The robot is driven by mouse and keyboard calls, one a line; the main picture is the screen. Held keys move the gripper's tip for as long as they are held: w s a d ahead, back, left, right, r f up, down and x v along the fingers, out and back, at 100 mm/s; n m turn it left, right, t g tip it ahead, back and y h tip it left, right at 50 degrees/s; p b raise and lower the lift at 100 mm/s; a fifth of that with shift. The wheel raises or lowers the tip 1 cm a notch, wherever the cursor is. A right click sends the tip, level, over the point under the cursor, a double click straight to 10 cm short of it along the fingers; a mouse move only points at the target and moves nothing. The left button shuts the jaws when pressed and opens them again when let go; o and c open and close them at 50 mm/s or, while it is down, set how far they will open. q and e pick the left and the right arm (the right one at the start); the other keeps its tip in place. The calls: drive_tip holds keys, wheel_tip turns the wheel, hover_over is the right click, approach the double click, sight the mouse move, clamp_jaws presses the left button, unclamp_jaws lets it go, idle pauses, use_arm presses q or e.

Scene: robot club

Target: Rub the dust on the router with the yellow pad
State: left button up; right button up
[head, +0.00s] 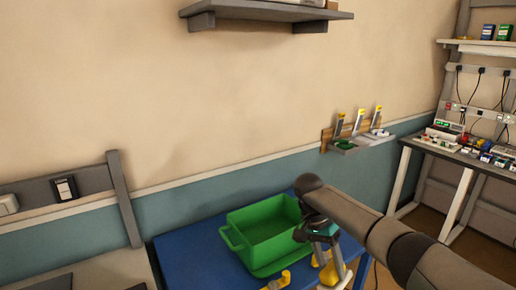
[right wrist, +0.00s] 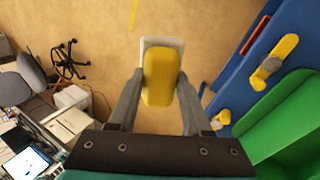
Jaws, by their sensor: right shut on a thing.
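My right gripper (head: 331,275) is shut on the yellow pad (head: 328,272), to the right of the blue table's green crate. In the right wrist view the yellow pad (right wrist: 160,76) sits upright between the two fingers, with a pale white piece (right wrist: 162,42) showing around its far end. I cannot tell whether that piece belongs to the pad. The floor shows beyond it. I cannot make out the router or its dust with certainty in either view. My left gripper is not in view.
A green crate (head: 233,240) stands on the blue table (head: 190,262). Yellow-handled items (head: 278,282) lie at its front. A wall rack (head: 352,142) holds tools. A cluttered workbench (head: 455,152) stands at right. A shelf (head: 262,11) hangs above. An office chair (right wrist: 70,64) stands on open floor.

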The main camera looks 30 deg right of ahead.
drive_tip(key=m, duration=0.1)
drive_tip(key=d+m+y, duration=0.1)
drive_tip(key=m, duration=0.1)
drive_tip(key=shift+g, duration=0.4)
drive_tip(key=m+y, duration=0.1)
drive_tip(key=m, duration=0.2)
drive_tip(key=m+y, duration=0.1)
drive_tip(key=m, duration=0.1)
drive_tip(key=shift+w+d+r+y, duration=0.1)
drive_tip(key=shift+w+d+y, duration=0.15)
drive_tip(key=shift+y, duration=0.05)
drive_tip(key=shift+s+m, duration=0.1)
drive_tip(key=shift+m, duration=0.3)
